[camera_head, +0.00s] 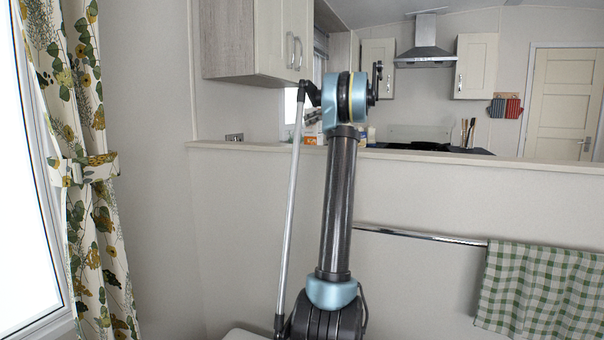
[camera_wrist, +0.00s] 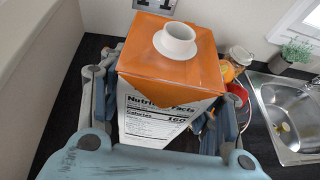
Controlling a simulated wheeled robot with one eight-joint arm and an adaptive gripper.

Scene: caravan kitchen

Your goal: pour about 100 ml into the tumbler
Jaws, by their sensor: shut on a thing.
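In the wrist view my gripper (camera_wrist: 160,105) is shut on an orange and white carton (camera_wrist: 172,68), with one finger on either side of it. The carton has a white round spout (camera_wrist: 176,40) on its top and a nutrition label on the side facing the camera. It looks close to upright over the dark worktop (camera_wrist: 62,128); I cannot tell whether its base touches the worktop. In the head view my arm reaches up to the partition, and the gripper cannot be made out. I cannot identify the tumbler in either view.
In the wrist view a sink (camera_wrist: 285,112), a glass jar (camera_wrist: 239,56), a red item (camera_wrist: 238,93) and a plant (camera_wrist: 296,50) are to the right. A pale wall (camera_wrist: 50,50) is at left. In the head view a partition ledge (camera_head: 480,160) and a wall cupboard (camera_head: 262,38) flank my arm.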

